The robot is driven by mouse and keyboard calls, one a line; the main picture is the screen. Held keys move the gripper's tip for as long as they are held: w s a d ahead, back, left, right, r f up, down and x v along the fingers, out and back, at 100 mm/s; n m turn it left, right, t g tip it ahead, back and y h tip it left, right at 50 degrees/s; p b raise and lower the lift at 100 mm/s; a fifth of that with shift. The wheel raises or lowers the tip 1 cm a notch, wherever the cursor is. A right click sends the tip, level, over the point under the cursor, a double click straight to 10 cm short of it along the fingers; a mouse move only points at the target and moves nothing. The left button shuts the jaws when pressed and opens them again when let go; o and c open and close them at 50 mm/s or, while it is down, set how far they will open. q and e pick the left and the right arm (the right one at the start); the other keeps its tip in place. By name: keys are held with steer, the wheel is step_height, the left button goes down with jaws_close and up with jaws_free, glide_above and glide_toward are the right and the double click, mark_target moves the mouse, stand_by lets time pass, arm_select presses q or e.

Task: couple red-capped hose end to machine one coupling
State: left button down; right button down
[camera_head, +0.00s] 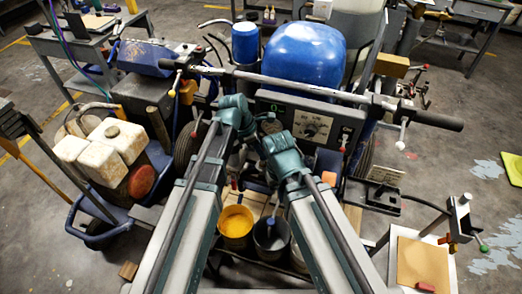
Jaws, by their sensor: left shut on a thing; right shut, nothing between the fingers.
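The line striper (300,100) stands ahead of me, with a blue rounded tank (305,52), a long handlebar and a control panel (306,123). My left gripper (236,106) is at the left end of the panel, below the handlebar. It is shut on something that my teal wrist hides. My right gripper (270,124) is just right of it and slightly lower, in front of the panel's lower left, shut and empty. I cannot make out the red-capped hose end or the coupling. Black hoses (214,42) curve beside the blue cylinder behind the handlebar.
A yellow paint bucket (236,222) and a grey bucket (271,236) stand low between my arms. A blue cart with white jugs (118,138) is at left. A small table (424,262) with a clamp stands at right. Floor at far right is mostly clear.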

arm_select(q)
steer(key=shift+f+b, duration=0.8)
steer(key=shift+f, duration=0.05)
steer(key=shift+c, duration=1.5)
jaws_free()
steer(key=shift+r, duration=0.1)
steer(key=shift+r, duration=0.15)
steer(key=p+v, duration=0.6)
steer(key=shift+a+r+p, duration=0.15)
steer(key=shift+r+p, duration=0.2)
steer(key=shift+s, duration=0.1)
